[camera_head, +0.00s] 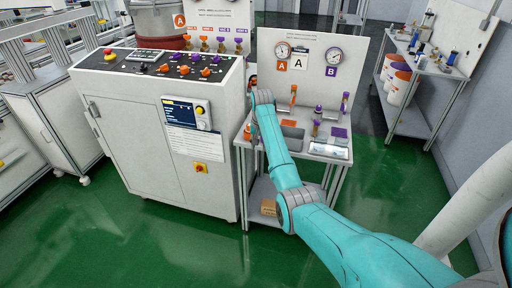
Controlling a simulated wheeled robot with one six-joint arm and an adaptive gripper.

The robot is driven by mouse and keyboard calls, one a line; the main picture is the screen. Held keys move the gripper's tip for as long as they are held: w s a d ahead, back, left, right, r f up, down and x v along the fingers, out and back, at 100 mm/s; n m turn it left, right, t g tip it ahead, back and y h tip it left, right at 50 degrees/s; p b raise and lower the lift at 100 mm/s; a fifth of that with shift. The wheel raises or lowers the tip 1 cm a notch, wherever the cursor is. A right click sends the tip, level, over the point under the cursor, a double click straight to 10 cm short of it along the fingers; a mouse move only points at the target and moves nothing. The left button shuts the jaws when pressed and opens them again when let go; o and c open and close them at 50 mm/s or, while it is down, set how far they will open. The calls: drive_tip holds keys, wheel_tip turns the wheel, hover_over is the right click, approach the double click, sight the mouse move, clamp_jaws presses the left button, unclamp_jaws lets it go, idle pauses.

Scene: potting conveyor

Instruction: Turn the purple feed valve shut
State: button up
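A bench (245,141) stands right of the control cabinet, with a backboard carrying two gauges and labels A and B. An upright purple handle (345,101) stands under the B gauge; it looks like the purple feed valve, but its turn position is too small to tell. An upright orange handle (293,97) stands under the A gauge. My arm reaches from the lower right to the bench's left end. My gripper (252,83) is mostly hidden behind my wrist beside the cabinet, well left of the purple handle. Its fingers cannot be made out.
The control cabinet (137,110) has orange and purple knobs on top. A shorter purple-topped part (318,110), an orange pad (289,123) and a purple pad (339,132) are on the bench. A shelf unit (440,66) stands at right. Green floor between is clear.

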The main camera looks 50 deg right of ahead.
drive_tip(key=shift+a+f, duration=0.25)
drive_tip(key=shift+f, duration=0.05)
